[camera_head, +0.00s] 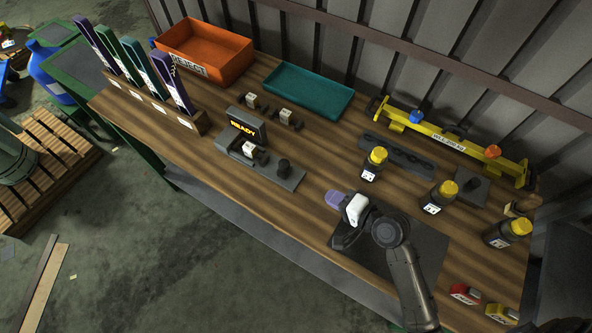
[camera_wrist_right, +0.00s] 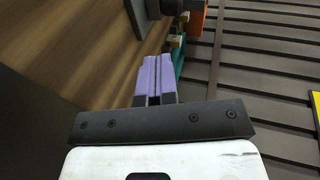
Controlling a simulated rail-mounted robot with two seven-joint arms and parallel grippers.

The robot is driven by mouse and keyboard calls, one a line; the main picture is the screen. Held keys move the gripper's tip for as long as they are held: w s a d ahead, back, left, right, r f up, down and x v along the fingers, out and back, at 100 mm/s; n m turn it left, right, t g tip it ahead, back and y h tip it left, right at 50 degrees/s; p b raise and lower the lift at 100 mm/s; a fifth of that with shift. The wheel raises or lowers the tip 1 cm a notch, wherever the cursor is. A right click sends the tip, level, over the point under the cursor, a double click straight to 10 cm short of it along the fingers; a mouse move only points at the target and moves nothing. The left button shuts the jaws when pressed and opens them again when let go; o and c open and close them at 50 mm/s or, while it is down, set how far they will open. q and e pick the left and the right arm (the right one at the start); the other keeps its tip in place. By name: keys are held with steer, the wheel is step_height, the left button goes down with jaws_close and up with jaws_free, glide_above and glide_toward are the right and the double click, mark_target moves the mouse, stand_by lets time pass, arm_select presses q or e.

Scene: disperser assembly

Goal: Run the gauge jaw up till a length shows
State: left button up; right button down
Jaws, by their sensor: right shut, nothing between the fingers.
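The gauge (camera_head: 262,164) is a dark bench unit with a long flat base near the middle of the table. Its display (camera_head: 243,127) reads READY in yellow, with no length showing. A small block with a white face (camera_head: 249,149) sits on the base below the display, and a black knob-like post (camera_head: 284,166) stands toward the base's right end. There is a gap between block and post. My right gripper (camera_head: 333,199) is shut and empty, its purple fingers right of the gauge and apart from it. The fingers lie together in the wrist view (camera_wrist_right: 155,80). My left gripper is not in view.
An orange REJECT bin (camera_head: 205,52) and a teal tray (camera_head: 308,92) stand at the back. Purple and green strips stand in a rack (camera_head: 150,103) at left. Yellow-capped bottles (camera_head: 373,165) and a yellow level (camera_head: 450,140) are at right. A dark mat (camera_head: 430,250) lies under my right arm.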

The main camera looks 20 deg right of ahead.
mark_target(288, 169)
steer(key=shift+d+r+m, duration=0.1)
steer(key=shift+d+m, duration=0.1)
steer(key=shift+m, duration=0.3)
steer(key=shift+w, duration=0.1)
steer(key=x, duration=0.4)
steer(key=b+x, duration=0.1)
steer(key=x, duration=0.7)
steer(key=shift+w+a+r+b, duration=0.25)
steer(key=shift+w+r+b, duration=0.05)
steer(key=shift+w, duration=0.15)
steer(key=shift+w+a, duration=0.2)
steer(key=shift+w, duration=0.25)
